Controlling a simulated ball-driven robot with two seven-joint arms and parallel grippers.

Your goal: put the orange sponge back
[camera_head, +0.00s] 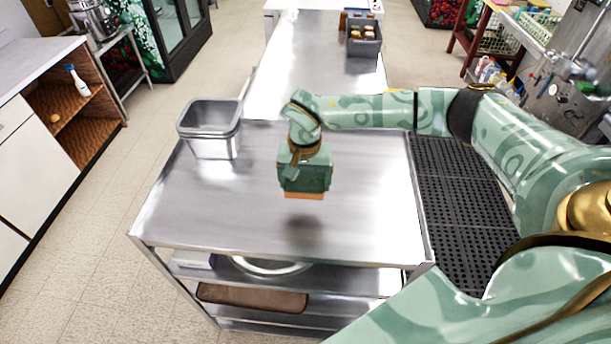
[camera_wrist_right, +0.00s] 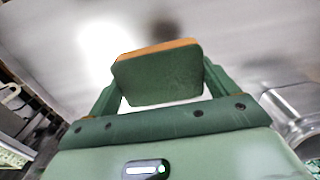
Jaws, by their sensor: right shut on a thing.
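The orange sponge is a small block, orange on one face and green on the other. Its orange edge (camera_head: 304,196) shows below my right gripper (camera_head: 304,182) in the head view. In the right wrist view the sponge (camera_wrist_right: 158,75) sits between the two fingers of my right gripper (camera_wrist_right: 160,85), with its green face towards the camera. My right gripper is shut on it and holds it above the steel table (camera_head: 215,212). A dark shadow lies on the table below it, apart from the sponge. My left gripper is not in view.
A deep steel pan (camera_head: 212,146) stands on the table's left part. A grey caddy with brown-topped items (camera_head: 362,44) stands on the far counter. A spray bottle (camera_head: 76,80) stands on the left cabinet's shelf. The table around the gripper is clear.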

